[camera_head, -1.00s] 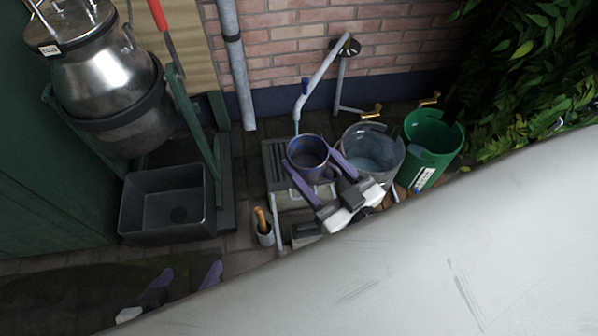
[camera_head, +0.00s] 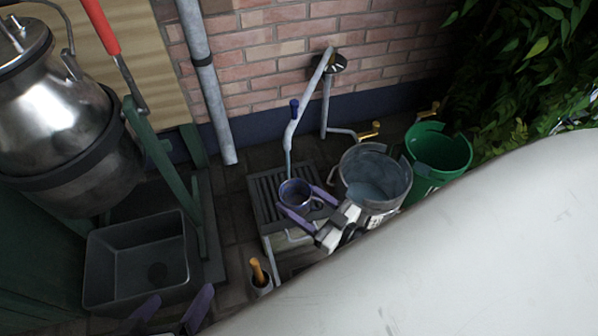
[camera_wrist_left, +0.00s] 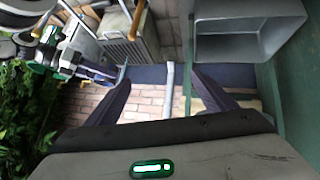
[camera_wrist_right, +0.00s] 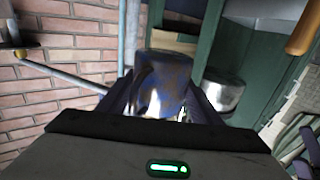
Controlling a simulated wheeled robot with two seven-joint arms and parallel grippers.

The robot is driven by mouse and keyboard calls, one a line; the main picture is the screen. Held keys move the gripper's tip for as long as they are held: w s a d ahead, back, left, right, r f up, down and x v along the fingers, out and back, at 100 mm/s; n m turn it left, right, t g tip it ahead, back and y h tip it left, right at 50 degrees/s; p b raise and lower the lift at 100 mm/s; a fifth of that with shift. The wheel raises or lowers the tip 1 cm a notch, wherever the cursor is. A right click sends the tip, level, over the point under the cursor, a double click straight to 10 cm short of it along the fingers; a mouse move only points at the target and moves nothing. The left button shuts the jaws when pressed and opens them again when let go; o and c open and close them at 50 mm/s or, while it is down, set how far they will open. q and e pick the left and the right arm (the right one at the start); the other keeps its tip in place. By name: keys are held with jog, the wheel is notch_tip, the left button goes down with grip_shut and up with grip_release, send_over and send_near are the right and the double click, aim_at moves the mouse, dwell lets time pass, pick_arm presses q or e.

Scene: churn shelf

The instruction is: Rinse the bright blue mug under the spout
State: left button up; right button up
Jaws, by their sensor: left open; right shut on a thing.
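The blue mug (camera_head: 295,190) is upright below the curved grey spout (camera_head: 291,135), above a slatted drain stand (camera_head: 262,205). A thin pale stream seems to run from the spout's tip into the mug. My right gripper (camera_head: 300,200) is shut on the mug, one finger on each side. In the right wrist view the mug (camera_wrist_right: 165,78) fills the space between the fingers, its wall mottled blue and brown. My left gripper (camera_head: 172,312) is open and empty at the bottom of the head view, its fingers apart in the left wrist view (camera_wrist_left: 161,80).
A dark grey sink (camera_head: 140,260) and steel churn (camera_head: 60,120) are at left. A white surface covers the lower right.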

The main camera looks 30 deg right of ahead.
aim_at(299, 188)
jog(key=w+b, duration=0.1)
jog(key=w, duration=0.1)
jog(key=w+d+b, duration=0.1)
jog(key=w, duration=0.1)
jog(key=w+f+b, duration=0.1)
jog(key=w, duration=0.1)
jog(key=shift+d, duration=0.25)
pick_arm(q)
jog(key=d+r, duration=0.1)
jog(key=r+t+h+b, duration=0.1)
jog(key=d+r+h, duration=0.1)
jog(key=shift+w+d+r+t+b, duration=0.25)
jog(key=shift+w+d+t+b, duration=0.05)
jog(key=shift+d, duration=0.05)
pick_arm(e)
jog(key=w+d+f, duration=0.1)
jog(key=w+d, duration=0.1)
jog(key=w, duration=0.5)
jog(key=shift+w, duration=0.35)
pick_arm(q)
jog(key=shift+r, duration=0.15)
dwell(0.6)
